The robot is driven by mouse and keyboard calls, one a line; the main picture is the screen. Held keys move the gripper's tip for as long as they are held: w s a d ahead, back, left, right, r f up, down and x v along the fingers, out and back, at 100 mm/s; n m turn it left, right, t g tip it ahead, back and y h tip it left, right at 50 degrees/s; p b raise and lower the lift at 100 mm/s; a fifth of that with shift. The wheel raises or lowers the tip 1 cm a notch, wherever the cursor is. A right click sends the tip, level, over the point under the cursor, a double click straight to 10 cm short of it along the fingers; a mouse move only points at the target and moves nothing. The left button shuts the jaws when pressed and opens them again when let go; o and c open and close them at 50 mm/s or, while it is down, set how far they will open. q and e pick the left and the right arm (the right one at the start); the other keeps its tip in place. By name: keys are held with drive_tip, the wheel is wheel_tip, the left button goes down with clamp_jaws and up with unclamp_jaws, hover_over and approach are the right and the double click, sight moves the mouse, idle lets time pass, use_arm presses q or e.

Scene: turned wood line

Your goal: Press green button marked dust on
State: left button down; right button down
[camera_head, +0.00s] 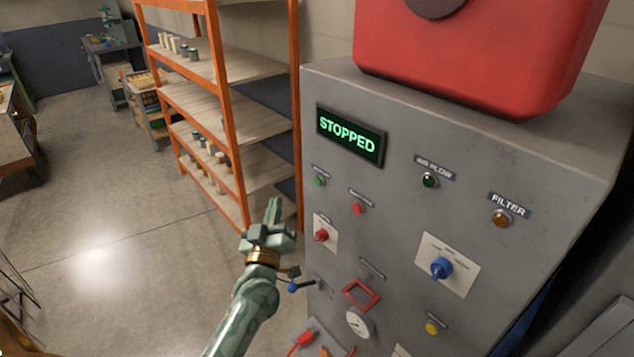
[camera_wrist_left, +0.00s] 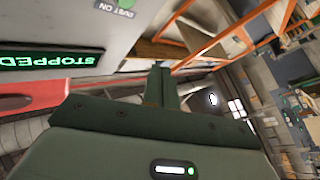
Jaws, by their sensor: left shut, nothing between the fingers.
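The green button (camera_head: 320,181) sits at the left edge of the grey control panel (camera_head: 400,200), under a small label too small to read in the head view. In the left wrist view the label reads DUST ON, and a bit of the green button (camera_wrist_left: 127,2) shows at the top edge, upside down. My left gripper (camera_head: 273,207) is shut and empty, its fingers pointing up, in front of and left of the panel, apart from the button. Its closed fingers also show in the left wrist view (camera_wrist_left: 162,86). My right gripper is not in view.
A lit display (camera_head: 348,136) reads STOPPED above the button. A red button (camera_head: 358,208), a red knob (camera_head: 321,236) and a blue knob (camera_head: 440,267) are close by. An orange shelf rack (camera_head: 228,110) stands behind the gripper. The floor at left is open.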

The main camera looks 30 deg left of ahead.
sight(318, 181)
use_arm(q)
drive_tip(key=w+d+b, duration=0.3)
drive_tip(key=w, duration=0.5)
drive_tip(key=shift+d, duration=0.2)
idle(0.3)
idle(1.6)
drive_tip(key=shift+w+d, duration=0.15)
drive_tip(key=shift+w, duration=0.3)
drive_tip(key=shift+w+d, duration=0.15)
drive_tip(key=shift+w, duration=0.15)
idle(0.5)
drive_tip(key=shift+s, duration=0.15)
drive_tip(key=shift+s+a+p, duration=0.3)
drive_tip(key=shift+s+p, duration=0.25)
drive_tip(key=shift+s, duration=0.05)
